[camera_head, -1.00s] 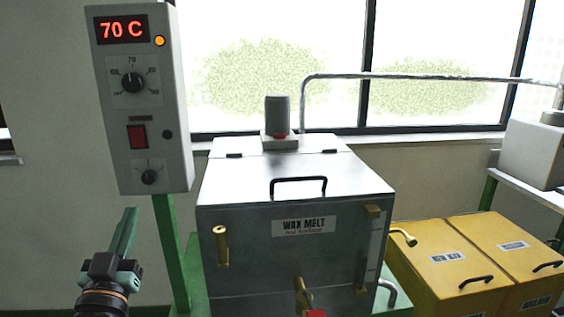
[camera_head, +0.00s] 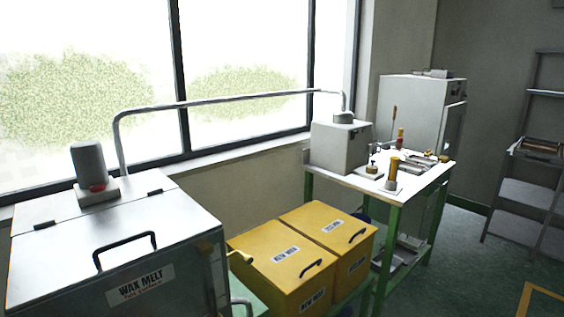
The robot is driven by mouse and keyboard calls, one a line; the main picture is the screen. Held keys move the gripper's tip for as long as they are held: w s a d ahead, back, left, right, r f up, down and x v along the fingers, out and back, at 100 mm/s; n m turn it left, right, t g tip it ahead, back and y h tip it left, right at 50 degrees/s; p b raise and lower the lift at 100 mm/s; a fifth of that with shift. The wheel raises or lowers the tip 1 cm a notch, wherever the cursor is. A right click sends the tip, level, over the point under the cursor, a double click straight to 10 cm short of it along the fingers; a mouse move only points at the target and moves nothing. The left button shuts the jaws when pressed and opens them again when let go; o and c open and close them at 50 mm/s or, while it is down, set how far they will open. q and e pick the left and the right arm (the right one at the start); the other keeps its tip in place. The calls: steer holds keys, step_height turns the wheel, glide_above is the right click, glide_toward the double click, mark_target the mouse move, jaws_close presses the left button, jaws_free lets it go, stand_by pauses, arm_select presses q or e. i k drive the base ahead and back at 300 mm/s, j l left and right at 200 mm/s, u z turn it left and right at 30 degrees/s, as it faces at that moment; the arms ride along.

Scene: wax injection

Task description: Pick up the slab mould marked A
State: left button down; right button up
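I cannot make out any slab mould marked A; no letter A is readable. Small flat metal pieces (camera_head: 424,160) lie on the white-topped bench (camera_head: 440,171) at the right, too small to identify. Flat brownish and grey items (camera_head: 541,146) lie on an upper shelf of the rack at the far right, also too small to tell. Neither of my grippers is in view.
The wax melt tank (camera_head: 135,250) fills the lower left. Two yellow lidded bins (camera_head: 270,250) stand between it and the bench. A grey box machine (camera_head: 340,146) and brass-coloured fitting (camera_head: 393,170) stand on the bench. Dark floor (camera_head: 465,260) is clear before the grey shelf rack (camera_head: 525,191).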

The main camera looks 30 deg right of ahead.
mark_target(410, 167)
steer(key=z, duration=1.75)
steer(key=i+l+z, duration=0.3)
steer(key=i, duration=0.2)
steer(key=i+z, duration=0.25)
steer(key=i, duration=0.25)
steer(key=i+l, duration=0.1)
steer(key=i, duration=1.3)
steer(key=i+u, duration=0.3)
steer(key=u, duration=0.15)
steer(key=i+l+u, duration=0.15)
steer(key=u, duration=0.25)
steer(key=i+l+u, duration=0.3)
steer(key=u, duration=0.15)
steer(key=i+l+u, duration=0.25)
steer(key=u, duration=0.15)
steer(key=i+l+u, duration=0.15)
steer(key=l+u, duration=0.3)
